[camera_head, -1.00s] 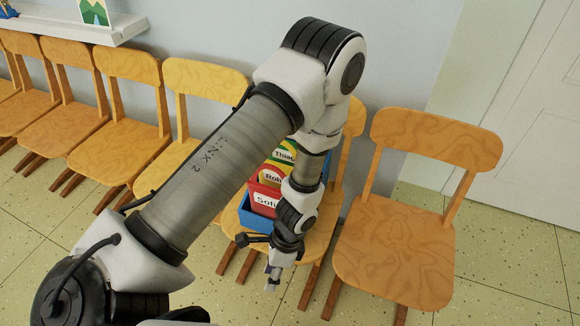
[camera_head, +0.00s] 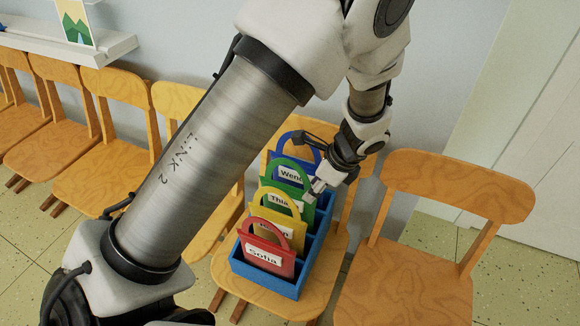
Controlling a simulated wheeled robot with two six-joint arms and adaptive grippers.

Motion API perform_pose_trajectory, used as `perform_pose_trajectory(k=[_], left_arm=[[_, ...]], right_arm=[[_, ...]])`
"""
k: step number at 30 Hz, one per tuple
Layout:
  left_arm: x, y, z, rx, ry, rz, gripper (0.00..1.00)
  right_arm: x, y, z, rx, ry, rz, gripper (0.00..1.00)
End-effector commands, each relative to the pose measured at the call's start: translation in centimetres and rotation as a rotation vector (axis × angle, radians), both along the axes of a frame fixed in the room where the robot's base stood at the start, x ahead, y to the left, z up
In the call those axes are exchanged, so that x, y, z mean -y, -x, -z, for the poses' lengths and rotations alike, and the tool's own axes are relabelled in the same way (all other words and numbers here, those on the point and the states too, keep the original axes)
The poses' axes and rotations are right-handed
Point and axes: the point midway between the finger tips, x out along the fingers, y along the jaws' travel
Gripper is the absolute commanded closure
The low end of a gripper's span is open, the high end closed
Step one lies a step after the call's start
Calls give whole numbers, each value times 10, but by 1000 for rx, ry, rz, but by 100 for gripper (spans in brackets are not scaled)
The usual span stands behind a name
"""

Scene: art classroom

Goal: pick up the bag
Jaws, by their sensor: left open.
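Several bags with loop handles and name labels stand in a row in a blue crate (camera_head: 285,284) on a wooden chair. Nearest is a red bag (camera_head: 279,258) labelled Sofia. Behind it come a yellow bag (camera_head: 291,237), a green bag (camera_head: 297,188) and, at the back, a blue bag (camera_head: 313,153). My left gripper (camera_head: 296,170) is open around the level of the green and blue bags' handles, with its fingers spread over that area. I cannot tell whether it touches a handle. The gripper hides part of the blue and green bags. My right gripper is not in view.
An empty wooden chair (camera_head: 405,280) stands right of the crate's chair. More chairs (camera_head: 64,140) line the wall to the left, below a white shelf (camera_head: 95,50) with a picture. A door is at the right. Speckled floor shows in front.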

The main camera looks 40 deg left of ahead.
Motion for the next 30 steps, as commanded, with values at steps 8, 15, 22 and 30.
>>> perform_pose_trajectory(k=[8, 15, 22, 30], left_arm=[[-20, 8, 46, -2, 4, -1, 58], [-26, 9, 56, 0, 2, -1, 58], [-26, 9, 56, 0, 2, -1, 100], [-26, 9, 56, 0, 2, -1, 100]], right_arm=[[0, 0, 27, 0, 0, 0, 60], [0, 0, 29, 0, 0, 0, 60], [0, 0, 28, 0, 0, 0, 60], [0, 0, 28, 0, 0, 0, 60]])
